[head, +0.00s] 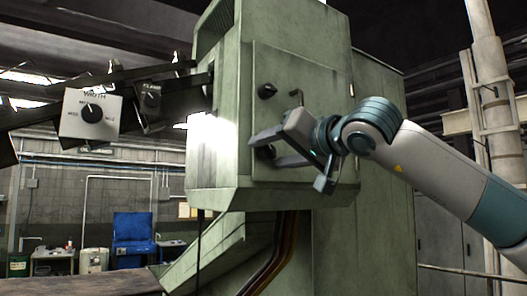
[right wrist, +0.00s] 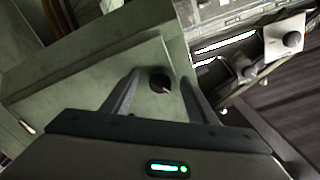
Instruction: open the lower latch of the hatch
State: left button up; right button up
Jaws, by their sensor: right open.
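The hatch (head: 310,85) is a pale green panel on the front of a green machine. Its upper latch (head: 267,91) is a dark knob near the hatch's left edge. The lower latch (head: 267,152), a similar dark knob, is partly hidden by my right gripper (head: 264,150). In the right wrist view, a dark round latch (right wrist: 160,83) shows between the two open fingers of my right gripper (right wrist: 160,80), with a gap on both sides. The fingers look empty. I cannot tell exactly how far their tips are from the panel. My left gripper is not in view.
A small bent handle (head: 296,96) sticks out of the hatch near the upper latch. A width dial box (head: 90,113) and a clamp box (head: 150,103) hang on dark bars at the left. A pale post (head: 490,110) stands at the right.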

grip_shut()
jog(key=shift+f+m+b, duration=0.1)
jog(key=shift+m+b, duration=1.2)
jog(key=shift+b, duration=0.05)
jog(key=shift+m+b, duration=0.35)
jog(key=shift+m, duration=0.25)
jog(key=shift+m+b, duration=1)
jog(key=shift+m, duration=0.1)
jog(key=shift+m+b, duration=0.4)
jog(key=shift+m, duration=0.4)
